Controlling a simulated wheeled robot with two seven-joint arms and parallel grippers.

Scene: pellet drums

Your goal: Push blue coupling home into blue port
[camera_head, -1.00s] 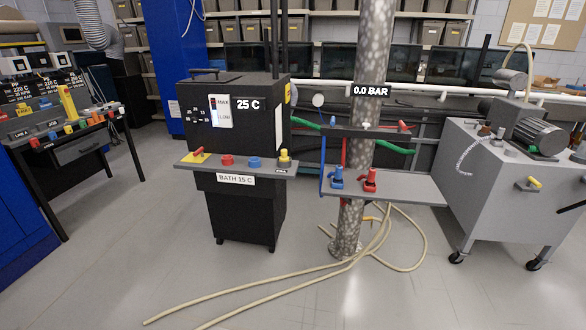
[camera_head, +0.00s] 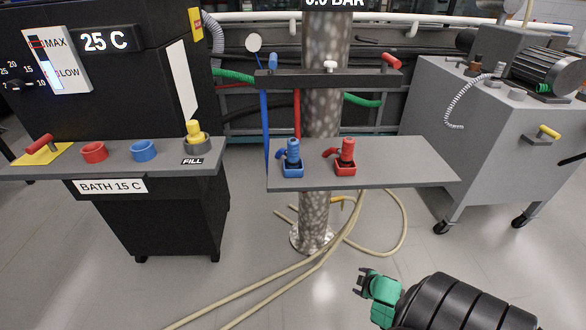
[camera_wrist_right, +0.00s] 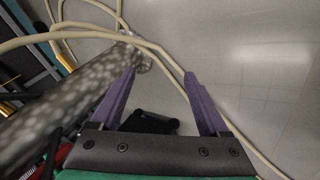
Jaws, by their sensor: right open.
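The blue coupling (camera_head: 292,151) stands upright in a blue holder (camera_head: 292,171) on the grey shelf by the mottled column. The blue port (camera_head: 143,150) is a blue ring on the ledge of the black bath unit, to the left of the shelf. My right gripper (camera_head: 362,281) is low at the front right, below the shelf and apart from both. In the right wrist view its two purple fingers (camera_wrist_right: 160,82) are spread with only floor, hoses and the column beyond them. My left gripper is out of view.
A red coupling (camera_head: 347,151) stands beside the blue one on the shelf (camera_head: 400,165). A red port (camera_head: 94,152), red-handled lever (camera_head: 40,144) and yellow fill cap (camera_head: 195,132) share the bath ledge. Beige hoses (camera_head: 285,273) cross the floor. A grey pump cart (camera_head: 470,140) stands right.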

